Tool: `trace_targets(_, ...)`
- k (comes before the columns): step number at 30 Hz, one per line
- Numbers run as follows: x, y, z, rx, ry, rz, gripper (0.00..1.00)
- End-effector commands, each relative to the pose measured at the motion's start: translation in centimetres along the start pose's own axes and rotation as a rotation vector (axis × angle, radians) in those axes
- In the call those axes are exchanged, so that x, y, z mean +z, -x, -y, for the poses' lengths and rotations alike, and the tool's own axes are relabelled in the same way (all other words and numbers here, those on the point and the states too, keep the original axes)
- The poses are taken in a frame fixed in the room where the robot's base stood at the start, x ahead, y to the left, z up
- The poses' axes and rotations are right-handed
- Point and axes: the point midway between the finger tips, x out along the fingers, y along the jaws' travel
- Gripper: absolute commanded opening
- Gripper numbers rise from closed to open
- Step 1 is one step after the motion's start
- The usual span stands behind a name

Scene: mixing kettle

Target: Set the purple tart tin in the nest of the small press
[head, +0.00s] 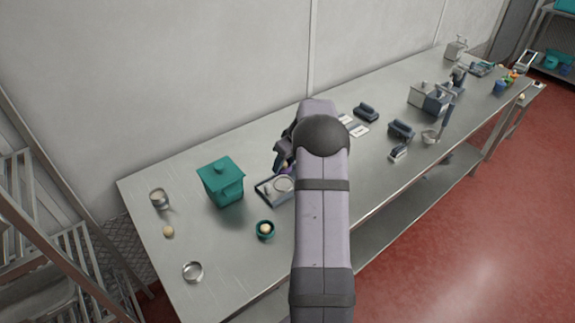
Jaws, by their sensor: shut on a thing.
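My gripper (283,163) shows only in part at the left of my arm, above the steel bench. It is shut on a small purple thing (280,157), which looks like the purple tart tin; the arm hides much of it. Just below it on the bench is a dark-edged flat base (264,192) with a pale round seat (284,184). This may be the small press with its nest, but my arm covers its right side. The held thing appears above this base, apart from it; its exact height I cannot tell.
A teal lidded box (221,182) and a teal cup (265,229) with a pale ball stand close to the base. Metal tins (159,198) (193,271) and a small tan ball (168,232) lie left. Dark blocks (401,130) and a lever device (447,108) stand right.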

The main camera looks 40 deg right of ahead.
Motion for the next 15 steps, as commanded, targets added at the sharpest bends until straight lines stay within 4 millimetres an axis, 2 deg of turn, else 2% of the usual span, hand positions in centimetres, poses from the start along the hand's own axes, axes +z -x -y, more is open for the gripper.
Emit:
trace_targets(8,0.1,-0.3,0.0,-0.002,0.004,0.001,0.23)
trace_targets(15,0.6,-1.4,0.0,-0.001,0.004,0.001,0.23)
